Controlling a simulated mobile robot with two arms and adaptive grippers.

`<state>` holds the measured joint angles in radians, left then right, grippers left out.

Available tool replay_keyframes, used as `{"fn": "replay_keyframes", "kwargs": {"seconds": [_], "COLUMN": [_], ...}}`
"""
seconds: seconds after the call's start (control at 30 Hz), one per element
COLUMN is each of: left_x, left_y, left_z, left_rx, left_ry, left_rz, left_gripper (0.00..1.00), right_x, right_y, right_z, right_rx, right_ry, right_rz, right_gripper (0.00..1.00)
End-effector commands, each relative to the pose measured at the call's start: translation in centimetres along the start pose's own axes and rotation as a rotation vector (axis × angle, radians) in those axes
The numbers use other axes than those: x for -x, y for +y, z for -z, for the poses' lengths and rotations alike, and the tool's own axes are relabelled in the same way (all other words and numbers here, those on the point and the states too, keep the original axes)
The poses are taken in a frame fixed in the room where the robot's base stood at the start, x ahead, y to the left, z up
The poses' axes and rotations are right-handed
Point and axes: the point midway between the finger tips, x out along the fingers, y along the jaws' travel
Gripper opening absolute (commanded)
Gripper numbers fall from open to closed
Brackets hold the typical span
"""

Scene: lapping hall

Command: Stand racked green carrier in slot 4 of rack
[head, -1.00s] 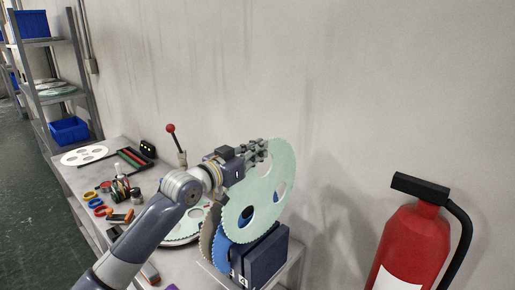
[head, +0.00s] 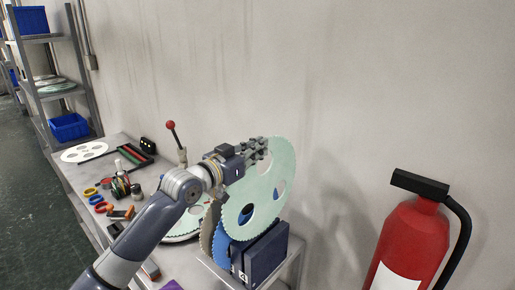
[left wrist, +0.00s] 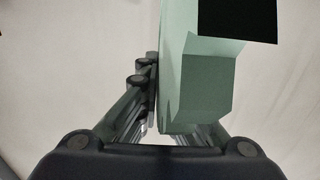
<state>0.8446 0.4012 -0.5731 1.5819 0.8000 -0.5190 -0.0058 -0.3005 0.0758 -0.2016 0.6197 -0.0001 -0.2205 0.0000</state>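The green carrier (head: 262,190) is a large pale green toothed disc with cut-out holes. It stands upright at the dark blue rack (head: 268,252); its lower edge is hidden behind the rack's block, so I cannot tell whether it is seated or in which slot. A blue carrier (head: 222,243) and a grey-brown one (head: 207,232) stand beside it, to the left. My left gripper (head: 257,151) is shut on the green carrier's upper left edge. In the left wrist view, the pale green plate (left wrist: 175,70) passes between the fingers. My right gripper is out of view.
A red-knobbed lever (head: 171,126) rises behind my left arm. The bench (head: 180,258) carries tape rolls, small tools and a white disc (head: 84,152). A wall stands close behind. A red fire extinguisher (head: 412,245) is at the right.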

Motion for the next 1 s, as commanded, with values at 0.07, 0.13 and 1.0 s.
{"fn": "replay_keyframes", "kwargs": {"seconds": [0.07, 0.13, 1.0], "left_x": [0.03, 0.03, 0.02], "left_y": [0.01, 0.01, 0.01], "left_z": [0.46, 0.46, 0.49], "left_rx": [-0.001, -0.001, -0.001], "left_ry": [0.010, 0.010, 0.009], "left_rz": [0.000, 0.000, 0.000], "left_gripper": [0.00, 0.00, 0.00], "right_x": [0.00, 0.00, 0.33], "right_y": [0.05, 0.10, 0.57], "right_z": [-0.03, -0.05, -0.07], "right_rx": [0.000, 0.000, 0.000], "right_ry": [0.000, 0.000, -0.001], "right_rz": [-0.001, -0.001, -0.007], "right_gripper": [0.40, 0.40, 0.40]}}
